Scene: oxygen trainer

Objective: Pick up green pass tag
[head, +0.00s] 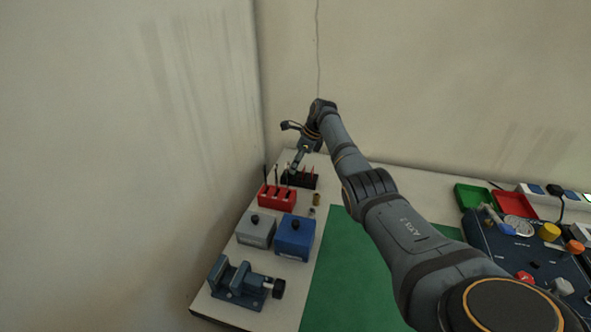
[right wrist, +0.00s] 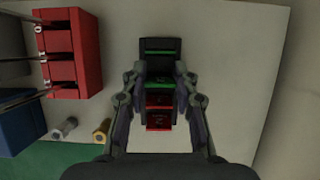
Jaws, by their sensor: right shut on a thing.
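The black tag rack (head: 301,180) stands at the far left end of the table, behind the red block; it also shows in the right wrist view (right wrist: 160,63). It holds red tags (right wrist: 158,118) in its near part and green ones in its far part. My right gripper (head: 295,168) reaches down over the rack. In the right wrist view its fingers (right wrist: 160,83) are closed on both sides of a green pass tag (right wrist: 159,80), still among the rack's slots. Another green strip (right wrist: 159,52) shows farther back. My left gripper is out of view.
A red holder (head: 277,197) with upright tools stands beside the rack. A small brass fitting (head: 316,199), grey box (head: 256,230), blue box (head: 295,237) and vise (head: 240,283) are nearer. A green mat (head: 345,280) and the blue trainer panel (head: 500,245) lie to the right.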

